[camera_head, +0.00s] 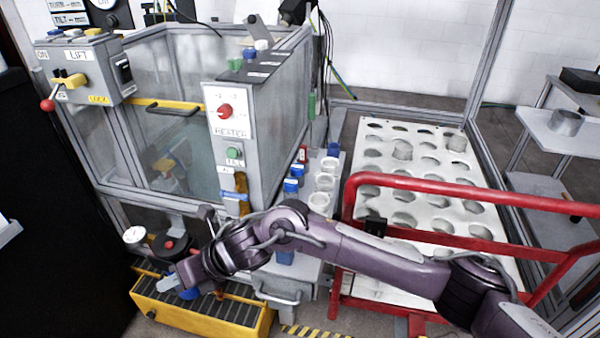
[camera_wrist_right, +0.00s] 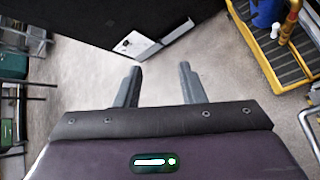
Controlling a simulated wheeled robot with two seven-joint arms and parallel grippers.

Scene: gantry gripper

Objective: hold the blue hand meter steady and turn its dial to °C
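My right gripper (camera_head: 170,281) is over the left end of a yellow slotted crate (camera_head: 205,312). In the right wrist view the gripper (camera_wrist_right: 159,80) is open, with bare floor between its fingers. A blue object (camera_head: 188,293) shows partly behind the gripper at the crate. A blue rounded object (camera_wrist_right: 265,12) stands on the crate (camera_wrist_right: 268,62) in the right wrist view, apart from the fingers. I cannot tell whether it is the hand meter, and no °C dial can be made out. My left gripper is not in view.
A glass-walled tank with a heater panel (camera_head: 229,112) stands behind. A red rail (camera_head: 455,187) and a white perforated rack (camera_head: 440,215) are at right. Several small jars (camera_head: 324,180) line a ledge. A dark panel (camera_wrist_right: 105,22) is ahead of the fingers; floor between is clear.

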